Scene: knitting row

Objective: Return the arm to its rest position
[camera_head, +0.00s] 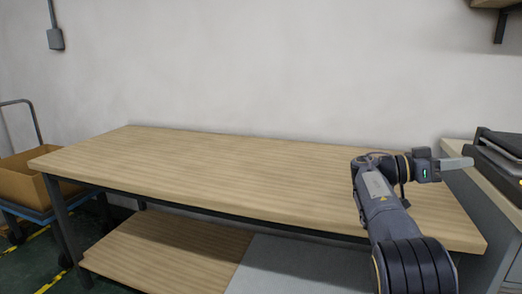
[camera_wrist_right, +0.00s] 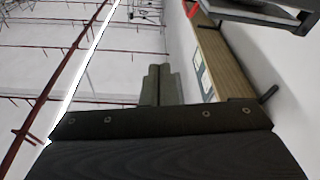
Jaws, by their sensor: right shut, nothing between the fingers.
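My right arm comes in at the lower right of the head view and bends over the right end of the wooden table (camera_head: 230,170). Its gripper (camera_head: 466,163) points right, near dark equipment on the side cabinet; I cannot tell from this view whether they touch. In the right wrist view the gripper fingers (camera_wrist_right: 161,84) are together, shut and empty, with wall and ceiling behind them. My left arm and gripper are not in view.
The tabletop is bare. A cabinet (camera_head: 461,153) with dark equipment (camera_head: 497,160) stands at the right. A cart with a cardboard box (camera_head: 20,180) stands at the left. A lower shelf (camera_head: 170,250) runs under the table. A wall shelf (camera_head: 492,3) is at the upper right.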

